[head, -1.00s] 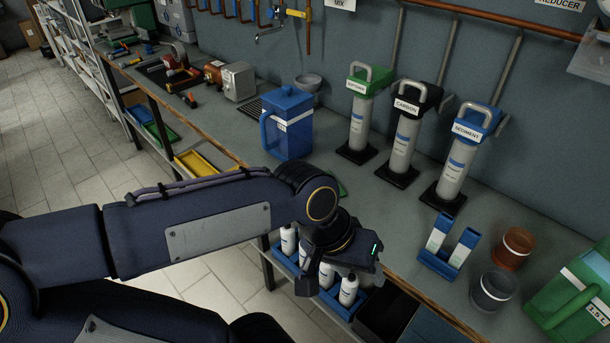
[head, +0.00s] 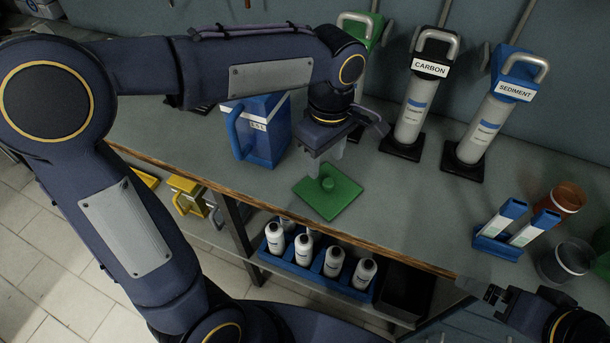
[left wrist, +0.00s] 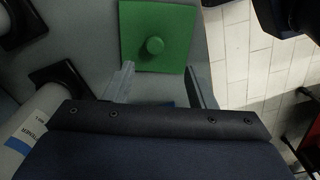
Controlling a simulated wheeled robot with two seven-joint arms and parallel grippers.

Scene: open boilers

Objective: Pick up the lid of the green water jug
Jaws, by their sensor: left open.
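The green lid (head: 328,197), a flat square with a round knob, lies on the grey bench near its front edge. It also shows in the left wrist view (left wrist: 180,55), with the knob beyond the fingertips. My left gripper (head: 325,166) is open and empty, fingers pointing down, just above and behind the knob; it also shows in the left wrist view (left wrist: 159,70). A sliver of a green container, perhaps the green jug (head: 602,240), shows at the right edge, mostly cut off. My right gripper (head: 492,294) is low at the right; its jaw state is unclear.
A blue jug (head: 262,145) stands left of the lid, close to my left arm. Filter housings, including carbon (head: 413,110) and sediment (head: 485,125), stand behind. A blue holder (head: 497,245) is at the right. White bottles (head: 303,250) sit on a shelf below the front edge.

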